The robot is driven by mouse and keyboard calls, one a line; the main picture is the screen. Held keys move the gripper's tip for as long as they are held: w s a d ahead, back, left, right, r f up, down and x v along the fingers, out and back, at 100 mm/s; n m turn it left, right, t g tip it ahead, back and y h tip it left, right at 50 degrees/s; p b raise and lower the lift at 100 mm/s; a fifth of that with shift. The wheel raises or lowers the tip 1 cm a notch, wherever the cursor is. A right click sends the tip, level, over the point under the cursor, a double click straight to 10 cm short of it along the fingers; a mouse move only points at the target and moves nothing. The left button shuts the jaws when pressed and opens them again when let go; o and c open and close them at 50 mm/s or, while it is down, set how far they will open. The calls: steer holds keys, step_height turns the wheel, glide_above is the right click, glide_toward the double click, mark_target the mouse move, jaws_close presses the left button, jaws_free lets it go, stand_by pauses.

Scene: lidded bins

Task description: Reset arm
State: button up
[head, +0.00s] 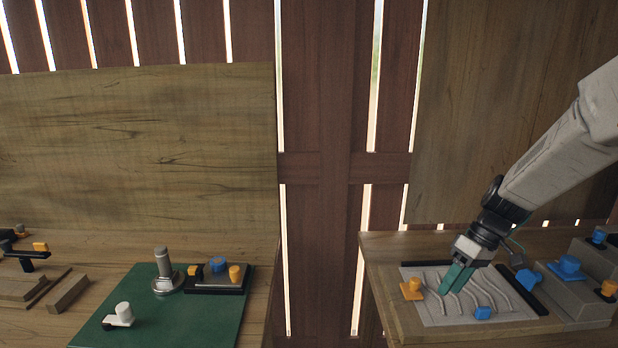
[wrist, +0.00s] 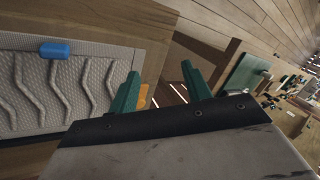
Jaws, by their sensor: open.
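My gripper (head: 457,279) has green fingers and reaches in from the right in the head view. It is over a grey panel with wavy ridges (head: 430,312) on the right table. In the wrist view my gripper (wrist: 160,92) has its two green fingers apart, with nothing held between them. The ridged panel also shows at the left of the wrist view (wrist: 35,95). I cannot tell whether the fingertips touch the panel.
An orange piece (head: 411,289) and a blue piece (head: 483,313) sit near the panel's edges. Grey blocks with blue and orange knobs (head: 575,290) stand to the right. A gap separates this table from the left table with a green mat (head: 190,325).

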steer(key=s+a+r+m+t+h, duration=0.1)
steer(key=s+r, duration=0.3)
steer(key=s, duration=0.5)
steer(key=s+a+r+m+h, duration=0.2)
steer(key=s+r+m, duration=0.1)
steer(key=s, duration=0.6)
steer(key=s+a+r+m+t+h, duration=0.1)
steer(key=s+a+r+m+h, duration=0.1)
steer(key=s+r, duration=0.3)
steer(key=shift+s+r+t, duration=0.3)
steer(key=shift+s, duration=1.6)
